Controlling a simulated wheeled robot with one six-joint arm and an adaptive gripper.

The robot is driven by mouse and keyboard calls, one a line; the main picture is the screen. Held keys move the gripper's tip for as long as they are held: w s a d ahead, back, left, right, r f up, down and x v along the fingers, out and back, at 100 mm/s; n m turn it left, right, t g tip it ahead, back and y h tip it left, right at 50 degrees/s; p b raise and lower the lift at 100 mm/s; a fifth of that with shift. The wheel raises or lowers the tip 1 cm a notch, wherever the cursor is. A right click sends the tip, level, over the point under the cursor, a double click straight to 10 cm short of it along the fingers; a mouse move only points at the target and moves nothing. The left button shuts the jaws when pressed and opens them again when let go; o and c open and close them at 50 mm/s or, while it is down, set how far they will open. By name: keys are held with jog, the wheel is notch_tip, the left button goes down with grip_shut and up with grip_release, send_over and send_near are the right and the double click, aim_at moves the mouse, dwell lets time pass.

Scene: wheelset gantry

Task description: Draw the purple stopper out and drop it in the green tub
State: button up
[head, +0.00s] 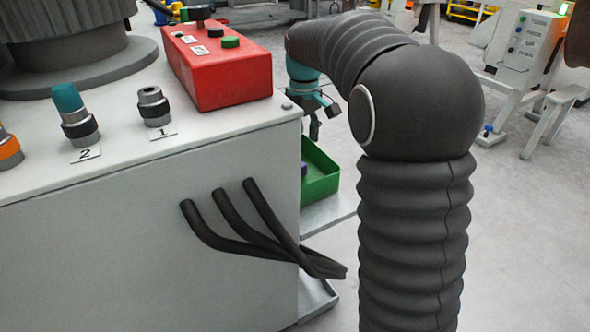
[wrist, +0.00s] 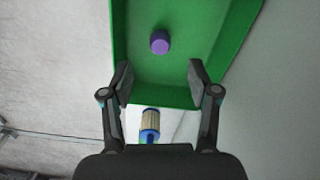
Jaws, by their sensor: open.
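The purple stopper (wrist: 160,42) lies inside the green tub (wrist: 180,92), on its floor, in the wrist view. In the head view the tub (head: 322,178) stands beyond the right side of the grey cabinet, partly hidden by it, and a bit of the purple stopper (head: 304,169) shows at the cabinet's edge. My gripper (wrist: 160,80) is open and empty, over the tub, with the stopper apart from both fingers. In the head view my gripper (head: 314,124) is small and partly hidden behind the cabinet corner.
The grey cabinet (head: 150,235) carries a bare metal fitting marked 1 (head: 153,106), a teal-capped fitting marked 2 (head: 74,114), an orange part (head: 8,150) and a red button box (head: 222,72). Black hoses (head: 250,230) stick out. A blue-ended cylinder (wrist: 150,122) lies near the tub.

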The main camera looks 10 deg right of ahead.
notch_tip(320, 180, up, 9)
dwell(0.3)
jog(key=shift+f, duration=0.1)
jog(key=s+f+m+t+p, duration=0.2)
jog(key=s+m+p, duration=0.1)
jog(key=s, duration=1.2)
jog(key=s+f+m+t+p, duration=0.1)
jog(key=s+m+t+p, duration=0.1)
jog(key=s, duration=1.3)
jog(key=shift+s+d+f+m+t+p, duration=0.2)
jog(key=shift+d+f+m+t+p, duration=0.15)
jog(key=shift+t+p, duration=0.4)
